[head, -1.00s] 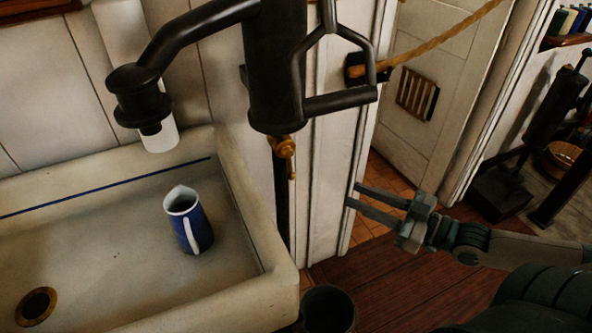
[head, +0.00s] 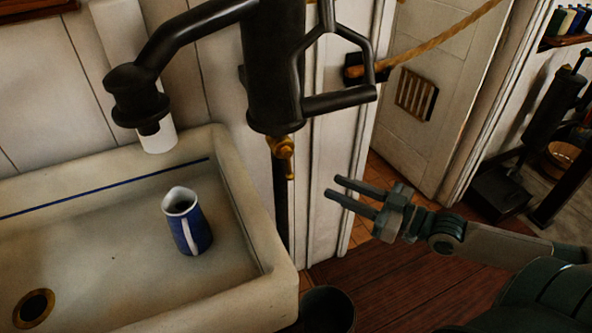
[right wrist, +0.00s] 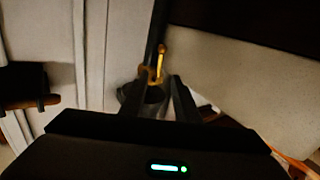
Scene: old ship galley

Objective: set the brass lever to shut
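The brass lever (head: 289,165) hangs downward from a small brass tap (head: 281,146) under the black pump barrel (head: 273,70), beside the dark pipe. In the right wrist view the brass lever (right wrist: 161,58) lies alongside the dark pipe, beyond my fingertips. My right gripper (head: 334,187) is open and empty, to the right of the lever and a little lower in the head view, apart from it. In the right wrist view my right gripper's two fingers (right wrist: 158,92) stand apart with nothing held between them. My left gripper is not in view.
The pale sink (head: 225,185) with a blue and white jug (head: 187,222) stands on the left. A black pump handle (head: 340,103) hangs right of the barrel. A dark bucket (head: 328,310) stands below on the wooden floor (head: 390,285). A rope (head: 440,42) crosses the doorway.

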